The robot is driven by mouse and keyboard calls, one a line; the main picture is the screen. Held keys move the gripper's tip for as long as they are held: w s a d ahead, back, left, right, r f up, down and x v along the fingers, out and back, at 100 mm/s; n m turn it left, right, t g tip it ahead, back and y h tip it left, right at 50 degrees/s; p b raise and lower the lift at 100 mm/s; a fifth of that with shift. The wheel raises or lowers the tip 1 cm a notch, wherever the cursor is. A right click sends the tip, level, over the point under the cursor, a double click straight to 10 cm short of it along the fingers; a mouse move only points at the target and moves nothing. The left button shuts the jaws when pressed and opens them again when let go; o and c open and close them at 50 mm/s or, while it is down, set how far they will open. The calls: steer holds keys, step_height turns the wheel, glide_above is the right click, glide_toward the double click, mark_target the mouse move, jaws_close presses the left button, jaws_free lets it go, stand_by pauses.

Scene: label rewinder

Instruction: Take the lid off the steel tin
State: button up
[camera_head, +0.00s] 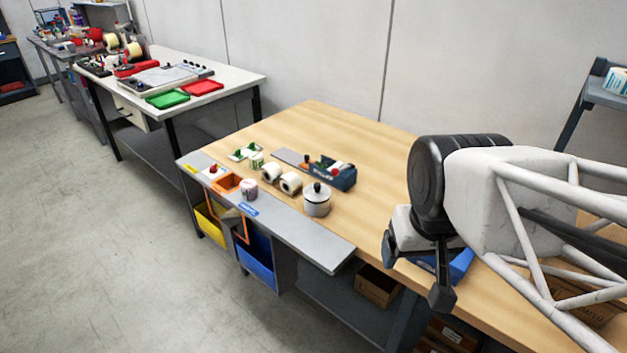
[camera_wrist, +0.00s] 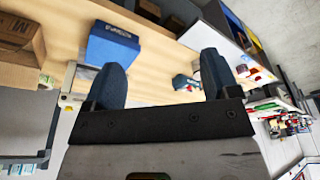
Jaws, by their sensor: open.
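The steel tin (camera_head: 317,204) stands upright near the front edge of the wooden bench in the head view. Its lid (camera_head: 317,191) has a dark knob and sits on top of the tin. My gripper (camera_head: 415,277) is at the right, well apart from the tin, beside the bench's front edge. In the wrist view my gripper (camera_wrist: 160,78) shows two dark fingers spread wide with nothing between them. I cannot make out the tin in the wrist view.
White rolls (camera_head: 281,180) and a small jar (camera_head: 250,188) stand left of the tin. A blue-grey tool box (camera_head: 333,174) is behind it. A grey ledge (camera_head: 290,232) runs along the bench front. A blue box (camera_head: 460,264) lies behind my gripper. The bench's back middle is clear.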

stand_by(0.3)
steer(key=c, duration=0.5)
steer(key=shift+c, duration=0.2)
steer(key=w+a+r+m, duration=0.15)
steer(key=w+m, duration=0.35)
steer(key=w, duration=0.8)
steer(key=w+a+f+m+g, duration=0.1)
steer(key=w+a+f+m, duration=0.2)
steer(key=w, duration=0.6)
steer(key=w+a+f+m, duration=0.3)
steer(key=w+f+m, duration=0.2)
steer(key=w, duration=0.5)
steer(key=w+a+f+m+g, duration=0.1)
steer(key=w+a+f+m, duration=0.2)
steer(key=w, duration=0.7)
steer(key=shift+w+a+f+m+g, duration=0.1)
steer(key=shift+a+f+m+g, duration=0.2)
steer(key=shift+f+m, duration=0.45)
steer(key=shift+w+a+f, duration=0.1)
steer(key=shift+w, duration=0.1)
